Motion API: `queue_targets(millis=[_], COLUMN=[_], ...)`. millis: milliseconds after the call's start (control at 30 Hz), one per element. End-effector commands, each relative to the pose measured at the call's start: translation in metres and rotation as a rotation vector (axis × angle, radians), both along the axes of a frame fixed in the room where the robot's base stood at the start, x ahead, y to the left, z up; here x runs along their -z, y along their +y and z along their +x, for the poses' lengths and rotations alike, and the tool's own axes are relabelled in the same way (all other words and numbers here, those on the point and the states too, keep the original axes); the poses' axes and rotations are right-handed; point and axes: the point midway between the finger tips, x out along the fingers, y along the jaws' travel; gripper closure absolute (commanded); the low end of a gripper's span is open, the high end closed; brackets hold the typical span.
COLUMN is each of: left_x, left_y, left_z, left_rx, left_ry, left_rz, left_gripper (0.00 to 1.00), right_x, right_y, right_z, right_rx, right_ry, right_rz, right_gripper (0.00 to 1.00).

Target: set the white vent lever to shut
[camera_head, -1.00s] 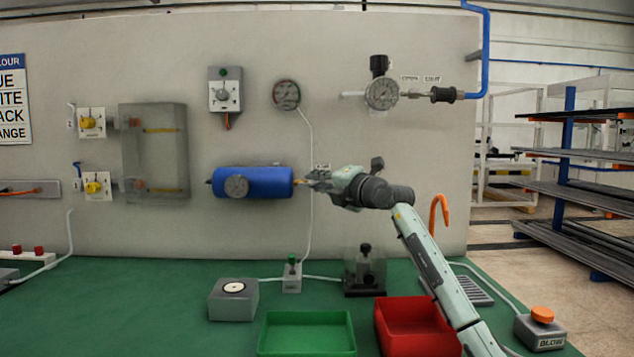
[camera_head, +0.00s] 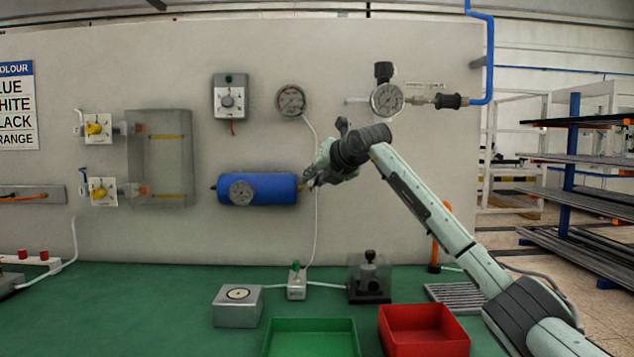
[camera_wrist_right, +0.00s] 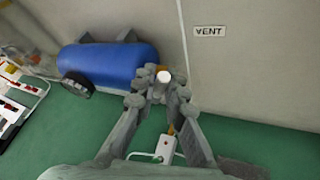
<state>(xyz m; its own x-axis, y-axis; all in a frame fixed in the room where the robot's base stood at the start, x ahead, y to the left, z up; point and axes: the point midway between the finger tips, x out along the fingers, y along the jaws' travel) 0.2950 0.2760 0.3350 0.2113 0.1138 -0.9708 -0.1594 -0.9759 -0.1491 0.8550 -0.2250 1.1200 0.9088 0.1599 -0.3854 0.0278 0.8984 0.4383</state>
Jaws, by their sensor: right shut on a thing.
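The blue tank (camera_head: 257,189) is fixed to the wall panel, with a round gauge (camera_head: 241,192) on its front. My right gripper (camera_head: 314,182) is at the tank's right end. In the right wrist view the white vent lever (camera_wrist_right: 163,76) shows its pale end between the fingertips of my right gripper (camera_wrist_right: 161,92), which are shut on it. Brass-coloured fitting shows just behind it. The VENT label (camera_wrist_right: 209,31) is on the wall beyond. In the head view the gripper hides most of the lever, so its exact angle cannot be told. My left gripper is out of view.
A white hose (camera_head: 317,225) runs down the wall just right of the tank. Below stand a green tray (camera_head: 312,325), a red tray (camera_head: 424,316) and a small box with a green switch (camera_head: 296,284). A pressure gauge (camera_head: 387,100) is above right.

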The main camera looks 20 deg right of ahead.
Motion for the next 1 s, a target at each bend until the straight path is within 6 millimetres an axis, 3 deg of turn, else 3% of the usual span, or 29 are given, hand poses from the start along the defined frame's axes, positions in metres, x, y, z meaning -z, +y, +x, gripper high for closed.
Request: queue_targets(millis=[500, 1000], left_x=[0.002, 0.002], left_y=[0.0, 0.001], left_z=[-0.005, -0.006], left_rx=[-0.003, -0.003], left_ry=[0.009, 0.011], left_rz=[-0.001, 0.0], left_gripper=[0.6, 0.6], right_x=[-0.006, -0.004], right_y=[0.013, 0.017], right_z=[0.004, 0.005], right_rx=[0.002, 0.003], right_ry=[0.11, 0.142], right_rz=[-0.383, -0.489], right_gripper=[1.0, 1.0])
